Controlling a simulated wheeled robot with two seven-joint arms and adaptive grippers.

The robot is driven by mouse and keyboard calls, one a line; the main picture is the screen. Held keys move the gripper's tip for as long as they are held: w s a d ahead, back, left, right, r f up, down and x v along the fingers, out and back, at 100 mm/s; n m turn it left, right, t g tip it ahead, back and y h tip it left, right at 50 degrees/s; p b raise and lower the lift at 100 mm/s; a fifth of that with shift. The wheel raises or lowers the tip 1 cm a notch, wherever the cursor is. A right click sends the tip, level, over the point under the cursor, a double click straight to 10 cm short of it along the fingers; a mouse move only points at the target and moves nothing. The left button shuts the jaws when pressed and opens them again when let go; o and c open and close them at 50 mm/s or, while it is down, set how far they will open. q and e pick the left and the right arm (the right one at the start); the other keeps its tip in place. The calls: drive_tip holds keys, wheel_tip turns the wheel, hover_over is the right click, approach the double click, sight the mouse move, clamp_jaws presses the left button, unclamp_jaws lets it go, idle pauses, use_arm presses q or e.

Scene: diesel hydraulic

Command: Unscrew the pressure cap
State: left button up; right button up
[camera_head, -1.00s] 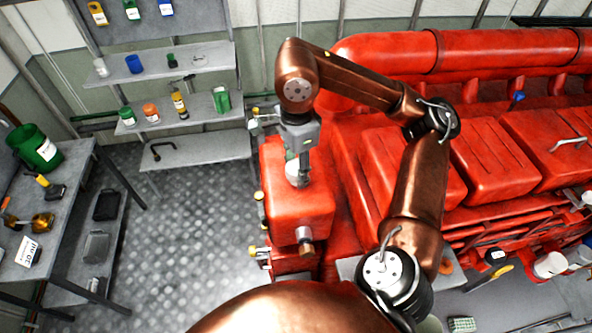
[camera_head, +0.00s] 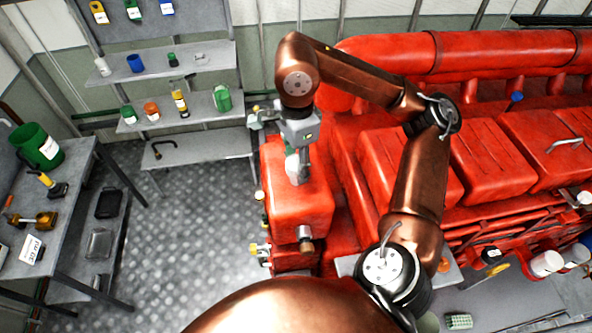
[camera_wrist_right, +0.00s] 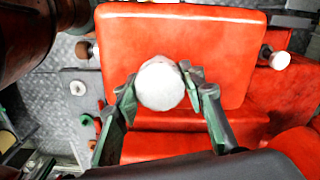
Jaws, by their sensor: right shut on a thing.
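The pressure cap (camera_wrist_right: 160,85) is a white round cap on the top of a red tank (camera_wrist_right: 190,45). My right gripper (camera_wrist_right: 160,88) has its two fingers on opposite sides of the cap and is shut on it. In the head view the right gripper (camera_head: 298,178) points down onto the top of the red tank (camera_head: 305,205). My left gripper is not in view.
The large red engine (camera_head: 470,150) lies right of the tank, under my right arm. A brass-coloured fitting (camera_head: 305,245) sticks out of the tank's front. Shelves with bottles stand at the back left, and a workbench (camera_head: 75,190) at the left. The metal floor (camera_head: 190,220) between is clear.

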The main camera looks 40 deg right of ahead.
drive_tip(key=shift+r+p, duration=1.75)
drive_tip(key=shift+r, duration=0.35)
